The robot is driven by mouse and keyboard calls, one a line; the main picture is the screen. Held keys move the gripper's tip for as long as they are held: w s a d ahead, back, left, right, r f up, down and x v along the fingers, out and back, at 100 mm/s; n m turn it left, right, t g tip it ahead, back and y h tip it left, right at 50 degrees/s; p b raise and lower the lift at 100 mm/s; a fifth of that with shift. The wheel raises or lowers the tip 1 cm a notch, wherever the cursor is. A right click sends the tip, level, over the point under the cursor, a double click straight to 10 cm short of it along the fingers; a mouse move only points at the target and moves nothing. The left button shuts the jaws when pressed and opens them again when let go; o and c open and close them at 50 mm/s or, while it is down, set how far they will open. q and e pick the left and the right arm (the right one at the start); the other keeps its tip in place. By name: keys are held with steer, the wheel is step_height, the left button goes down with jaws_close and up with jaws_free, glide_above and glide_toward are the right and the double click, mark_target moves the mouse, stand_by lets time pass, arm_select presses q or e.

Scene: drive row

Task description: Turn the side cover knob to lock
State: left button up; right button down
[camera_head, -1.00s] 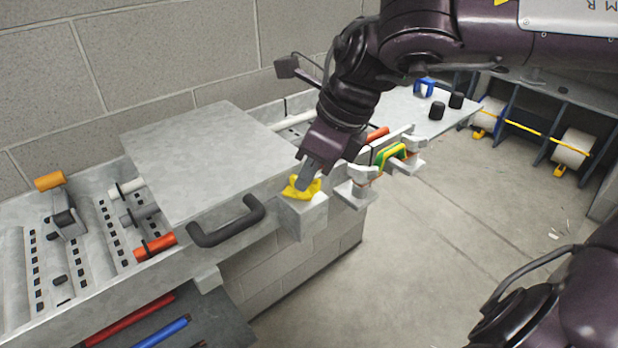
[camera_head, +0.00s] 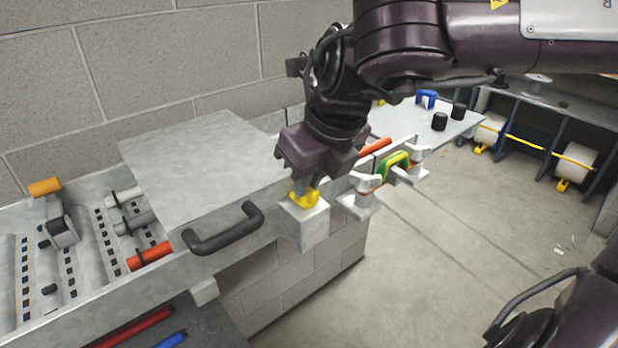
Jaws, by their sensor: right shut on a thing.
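The yellow knob (camera_head: 303,200) sits on top of a small grey metal block (camera_head: 303,228) at the front of the row, right of the side cover. My right gripper (camera_head: 305,190) comes down over the knob from above and is shut on it. The gripper's wrist hides the knob's upper part. The grey side cover (camera_head: 195,165) lies flat and closed over the row, with a black handle (camera_head: 225,230) on its front face. My left gripper is not in view; a dark arm link of mine shows at lower right.
White clamps (camera_head: 365,190) and a green-yellow part (camera_head: 393,163) stand just right of the block. A grey plate with black knobs (camera_head: 439,121) and a blue part (camera_head: 427,97) lies beyond. Orange and grey rollers (camera_head: 150,256) lie left.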

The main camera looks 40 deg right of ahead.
steer(key=shift+r, duration=0.1)
steer(key=c, duration=1.5)
jaws_free()
steer(key=shift+o, duration=0.2)
steer(key=v, duration=0.7)
steer(key=shift+r+b, duration=0.3)
steer(key=shift+r, duration=0.05)
steer(key=shift+s, duration=0.15)
